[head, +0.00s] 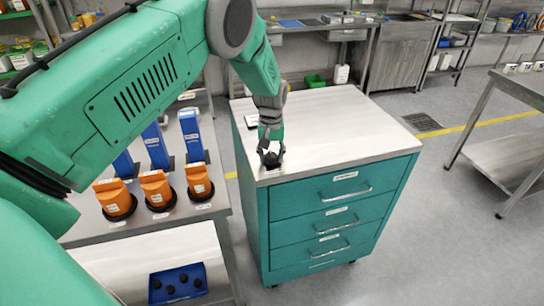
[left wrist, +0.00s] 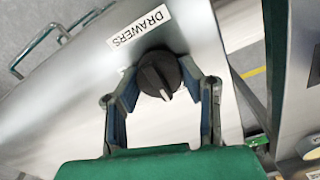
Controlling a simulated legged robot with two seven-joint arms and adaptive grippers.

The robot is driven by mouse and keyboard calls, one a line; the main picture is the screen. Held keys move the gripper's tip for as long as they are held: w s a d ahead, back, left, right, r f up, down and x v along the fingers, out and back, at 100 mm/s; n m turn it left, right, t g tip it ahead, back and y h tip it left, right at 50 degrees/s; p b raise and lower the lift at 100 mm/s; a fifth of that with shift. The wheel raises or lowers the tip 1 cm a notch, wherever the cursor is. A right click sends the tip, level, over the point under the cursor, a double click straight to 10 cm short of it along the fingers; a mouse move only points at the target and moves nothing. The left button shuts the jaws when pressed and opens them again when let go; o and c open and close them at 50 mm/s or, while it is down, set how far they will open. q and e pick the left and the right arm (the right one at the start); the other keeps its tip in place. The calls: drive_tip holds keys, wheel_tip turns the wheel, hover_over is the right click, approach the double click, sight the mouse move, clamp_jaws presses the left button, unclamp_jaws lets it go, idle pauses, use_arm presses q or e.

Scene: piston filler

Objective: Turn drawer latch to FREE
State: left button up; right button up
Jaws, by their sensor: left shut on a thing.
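The drawer latch is a black round knob (left wrist: 158,75) with a white pointer line, on the steel top beside a white label reading DRAWERS (left wrist: 141,26). In the head view the knob (head: 271,159) sits at the front left corner of the teal drawer cabinet (head: 257,215). My left gripper (left wrist: 160,82) is shut on the knob, one finger on each side of it. In the head view my left gripper (head: 271,152) reaches down onto it from above. No FREE marking is readable. My right gripper is not in view.
The cabinet's drawers with bar handles (head: 345,193) look closed. To the left, a bench (head: 222,190) holds orange (head: 157,188) and blue units (head: 191,135). A blue tray (head: 178,285) with black knobs lies on a lower surface. The rest of the cabinet top is mostly clear.

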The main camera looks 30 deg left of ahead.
sight(271, 154)
use_arm(q)
drive_tip(key=shift+w+r, duration=0.1)
drive_tip(key=shift+w, duration=0.05)
idle(0.4)
drive_tip(key=o, duration=1.1)
drive_tip(key=shift+c, duration=0.2)
drive_tip(key=shift+o, duration=0.4)
drive_tip(key=shift+r, duration=0.2)
wheel_tip(271, 154, up, 11)
drive_tip(key=shift+r, duration=0.15)
drive_tip(key=shift+a, duration=0.1)
